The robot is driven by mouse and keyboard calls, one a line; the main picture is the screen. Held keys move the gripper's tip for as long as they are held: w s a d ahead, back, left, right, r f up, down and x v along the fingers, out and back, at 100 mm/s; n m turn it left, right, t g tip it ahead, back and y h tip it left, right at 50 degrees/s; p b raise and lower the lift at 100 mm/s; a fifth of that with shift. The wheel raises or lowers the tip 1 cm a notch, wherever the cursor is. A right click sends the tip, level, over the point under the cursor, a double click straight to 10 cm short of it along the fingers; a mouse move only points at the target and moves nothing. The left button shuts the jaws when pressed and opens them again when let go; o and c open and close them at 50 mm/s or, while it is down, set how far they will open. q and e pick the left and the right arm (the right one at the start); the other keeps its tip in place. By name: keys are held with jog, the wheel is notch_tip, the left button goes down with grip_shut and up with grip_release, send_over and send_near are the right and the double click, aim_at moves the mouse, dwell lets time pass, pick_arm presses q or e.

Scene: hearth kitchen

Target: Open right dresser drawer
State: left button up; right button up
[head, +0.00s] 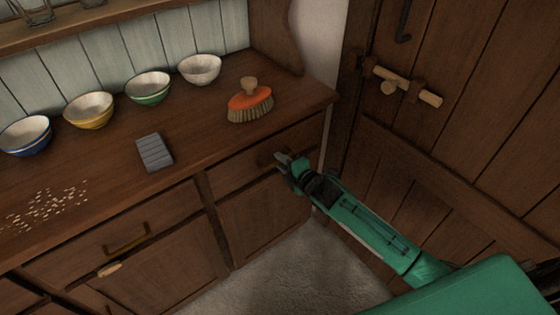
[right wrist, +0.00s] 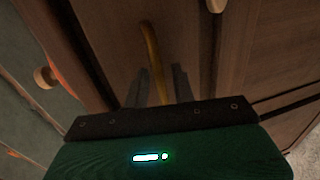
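The right dresser drawer (head: 232,178) is under the right end of the dresser top and looks flush with the front. My right gripper (head: 282,158) is at this drawer's front and covers most of its handle in the head view. In the right wrist view, the curved brass handle (right wrist: 152,50) runs down between the two dark fingers of my right gripper (right wrist: 160,82). The fingers are apart, with gaps visible beside the handle, so the gripper looks open around it. My left gripper is not in view.
On the dresser top (head: 205,120) are several bowls, an orange brush (head: 250,103), a grey ridged block (head: 155,152) and scattered grains (head: 45,207). A left drawer handle (head: 127,240) shows. A wooden door (head: 460,110) stands close on the right. The floor (head: 285,270) in front is clear.

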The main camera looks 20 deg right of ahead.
jog(key=shift+w+a+f, duration=0.1)
jog(key=shift+w+a, duration=0.15)
jog(key=shift+w, duration=0.35)
grip_shut()
